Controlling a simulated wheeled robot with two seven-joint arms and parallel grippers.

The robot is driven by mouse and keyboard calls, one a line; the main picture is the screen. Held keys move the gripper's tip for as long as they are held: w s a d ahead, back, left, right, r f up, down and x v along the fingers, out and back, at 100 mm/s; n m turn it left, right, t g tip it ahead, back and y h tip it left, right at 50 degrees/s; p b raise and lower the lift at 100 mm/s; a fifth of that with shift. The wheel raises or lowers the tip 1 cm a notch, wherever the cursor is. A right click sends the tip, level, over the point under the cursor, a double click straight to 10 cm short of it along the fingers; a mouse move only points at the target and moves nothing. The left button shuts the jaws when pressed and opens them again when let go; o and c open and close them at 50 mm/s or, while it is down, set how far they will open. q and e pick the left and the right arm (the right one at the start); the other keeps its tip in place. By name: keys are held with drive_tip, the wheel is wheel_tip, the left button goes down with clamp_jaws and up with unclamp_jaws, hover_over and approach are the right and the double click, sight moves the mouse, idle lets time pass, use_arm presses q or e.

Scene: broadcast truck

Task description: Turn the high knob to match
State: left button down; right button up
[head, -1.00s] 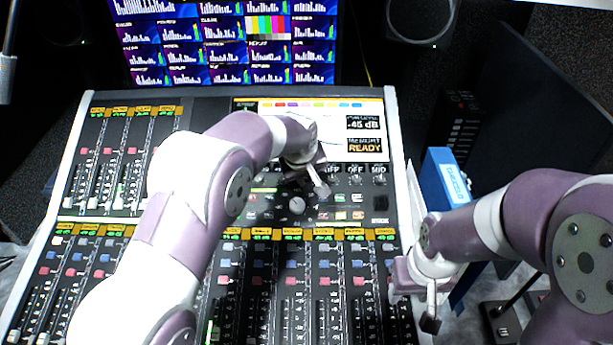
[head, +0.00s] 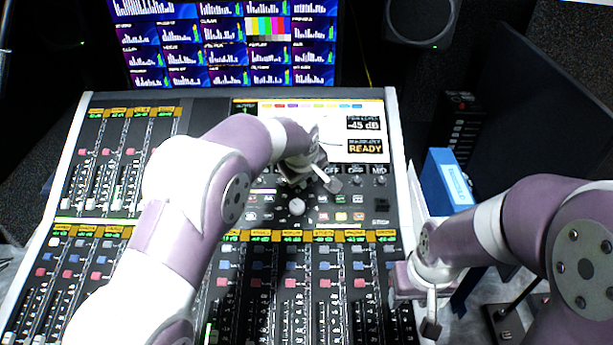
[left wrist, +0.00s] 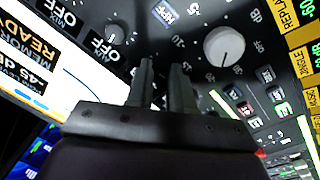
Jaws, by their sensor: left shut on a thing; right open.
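My left gripper (head: 296,178) is low over the knob area of the mixing console, just below its bright screen. In the left wrist view its two dark fingers (left wrist: 164,72) point at the panel and are close together, shut on a small knob that they mostly hide. I take this for the high knob; its pointer cannot be read. A big white round knob (head: 296,206) stands apart from the fingers; it also shows in the left wrist view (left wrist: 224,46).
The console screen (head: 365,122) reads "-45 dB" and "READY". Small dark knobs marked OFF and MID line its lower edge, with one dark knob (left wrist: 115,34) near my fingers. Faders fill the front. A blue binder (head: 446,182) stands right of the console.

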use_arm(q)
drive_tip(key=c, duration=1)
unclamp_jaws()
use_arm(e)
drive_tip(key=shift+f, duration=0.15)
use_arm(q)
drive_tip(key=v, duration=1.2)
drive_tip(key=shift+r, duration=0.35)
